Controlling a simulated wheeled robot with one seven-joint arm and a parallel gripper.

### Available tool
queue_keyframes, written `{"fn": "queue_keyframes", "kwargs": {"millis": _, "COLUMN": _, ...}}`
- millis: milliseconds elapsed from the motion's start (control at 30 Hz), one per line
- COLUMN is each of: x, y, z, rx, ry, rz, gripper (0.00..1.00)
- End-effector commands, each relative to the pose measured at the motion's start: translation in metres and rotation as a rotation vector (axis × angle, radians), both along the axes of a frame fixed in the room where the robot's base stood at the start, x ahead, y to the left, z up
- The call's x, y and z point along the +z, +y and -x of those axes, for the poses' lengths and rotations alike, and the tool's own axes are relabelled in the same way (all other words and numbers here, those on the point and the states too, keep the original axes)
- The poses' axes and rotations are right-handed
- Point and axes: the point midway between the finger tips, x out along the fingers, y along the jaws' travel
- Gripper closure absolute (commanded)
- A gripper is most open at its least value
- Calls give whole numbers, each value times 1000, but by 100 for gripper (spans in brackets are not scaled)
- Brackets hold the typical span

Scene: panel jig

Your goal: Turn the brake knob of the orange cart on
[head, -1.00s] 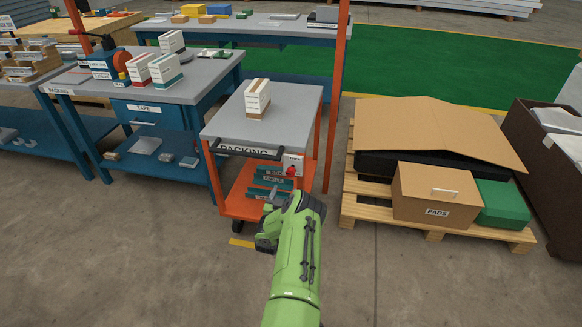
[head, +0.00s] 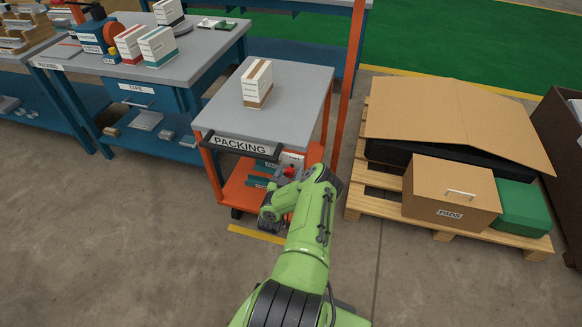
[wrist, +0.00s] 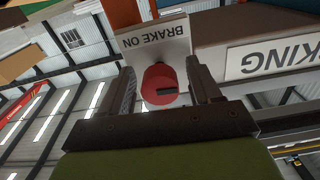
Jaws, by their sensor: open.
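The orange cart (head: 302,92) has a grey top, a dark handle and a PACKING label. Its red brake knob (wrist: 160,85) is round with a short dark mark, on a pale plate (wrist: 155,40) reading BRAKE ON, upside down in the wrist view. In the head view the knob (head: 289,172) is a small red patch, partly covered by my arm. My gripper (wrist: 165,88) is open, with one finger on each side of the knob. I cannot tell whether the fingers touch it.
A white and brown box (head: 257,84) stands on the cart top. A pallet (head: 440,236) with cardboard and a PADS box (head: 449,192) is to the right. A blue bench (head: 190,58) is to the left. The floor in front of the cart is clear.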

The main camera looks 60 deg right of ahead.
Motion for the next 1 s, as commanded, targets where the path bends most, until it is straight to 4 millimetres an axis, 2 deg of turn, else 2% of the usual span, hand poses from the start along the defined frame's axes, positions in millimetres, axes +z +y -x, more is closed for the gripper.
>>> {"fn": "queue_keyframes", "kwargs": {"millis": 100, "x": 0, "y": 0, "z": 0, "rx": 0, "ry": 0, "rz": 0, "gripper": 37}}
{"fn": "queue_keyframes", "kwargs": {"millis": 133, "x": 0, "y": 0, "z": 0, "rx": 0, "ry": 0, "rz": 0, "gripper": 40}}
{"fn": "queue_keyframes", "kwargs": {"millis": 400, "x": 0, "y": 0, "z": 0, "rx": 0, "ry": 1, "rz": 0, "gripper": 81}}
{"fn": "queue_keyframes", "kwargs": {"millis": 500, "x": 0, "y": 0, "z": 0, "rx": 0, "ry": 1, "rz": 0, "gripper": 93}}
{"fn": "queue_keyframes", "kwargs": {"millis": 1000, "x": 0, "y": 0, "z": 0, "rx": 1, "ry": 63, "rz": 9, "gripper": 93}}
